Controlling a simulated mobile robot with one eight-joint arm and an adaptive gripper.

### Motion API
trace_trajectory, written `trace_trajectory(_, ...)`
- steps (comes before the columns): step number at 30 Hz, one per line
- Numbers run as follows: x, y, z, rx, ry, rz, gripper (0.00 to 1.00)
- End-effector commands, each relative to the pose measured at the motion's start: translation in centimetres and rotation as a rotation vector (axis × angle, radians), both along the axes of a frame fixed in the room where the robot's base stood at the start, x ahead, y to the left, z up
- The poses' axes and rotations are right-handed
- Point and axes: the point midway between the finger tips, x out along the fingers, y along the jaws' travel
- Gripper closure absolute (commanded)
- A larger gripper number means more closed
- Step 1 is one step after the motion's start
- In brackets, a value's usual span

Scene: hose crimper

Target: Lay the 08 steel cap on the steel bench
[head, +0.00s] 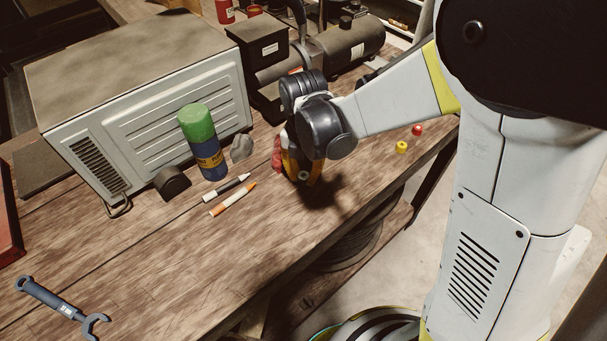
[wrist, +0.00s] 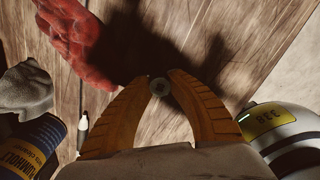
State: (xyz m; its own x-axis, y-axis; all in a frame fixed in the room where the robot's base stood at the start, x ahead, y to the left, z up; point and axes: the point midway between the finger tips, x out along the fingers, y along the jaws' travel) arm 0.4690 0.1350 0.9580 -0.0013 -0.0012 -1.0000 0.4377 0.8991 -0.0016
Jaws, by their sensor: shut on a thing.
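A small round grey cap (wrist: 160,87) with a dark centre sits between the tips of my gripper (wrist: 159,84) in the wrist view. The orange-brown fingers are shut on it. I cannot read any size mark on it. I cannot make out a steel bench in either view.
A red rag (wrist: 75,35) lies left of my gripper. A blue can with a green cap (head: 205,145), a grey cloth (head: 242,147) and markers (head: 233,199) stand or lie farther left. Red (head: 417,130) and yellow (head: 402,147) caps lie right. A wrench (head: 62,307) lies front left.

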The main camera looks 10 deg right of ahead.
Motion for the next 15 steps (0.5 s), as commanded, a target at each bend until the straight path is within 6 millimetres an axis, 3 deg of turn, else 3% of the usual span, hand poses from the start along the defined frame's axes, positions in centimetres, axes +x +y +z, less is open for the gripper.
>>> trace_trajectory(1, 0.0, 0.0, -0.12, 0.0, 0.0, 0.0, 1.0)
trace_trajectory(2, 0.0, 0.0, -0.09, 0.0, 0.0, 0.0, 0.74)
trace_trajectory(3, 0.0, 0.0, -0.06, 0.0, 0.0, 0.0, 0.62)
trace_trajectory(4, 0.0, 0.0, -0.06, 0.0, 0.0, 0.0, 0.57)
trace_trajectory(15, 0.02, 0.0, 0.54, 0.0, 0.0, 0.0, 0.57)
